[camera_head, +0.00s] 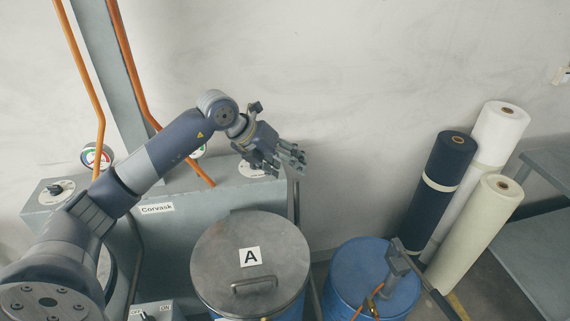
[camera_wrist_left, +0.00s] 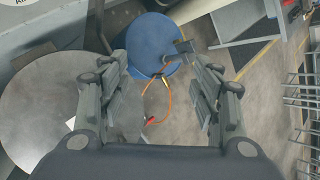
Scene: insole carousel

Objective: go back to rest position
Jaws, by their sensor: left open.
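My left arm comes in from the left in the head view and reaches up and to the right. Its gripper (camera_head: 290,157) is held in the air above the grey machine, with nothing in it. In the left wrist view the two fingers of my left gripper (camera_wrist_left: 160,95) stand wide apart, with only the floor and a blue drum far below between them. My right gripper is not in view.
A metal lid marked A (camera_head: 226,262) covers a drum below the gripper. A blue drum (camera_head: 345,275) stands to its right. Several rolls, one dark blue (camera_head: 446,165), lean by the wall. A grey table (camera_head: 540,240) is at far right.

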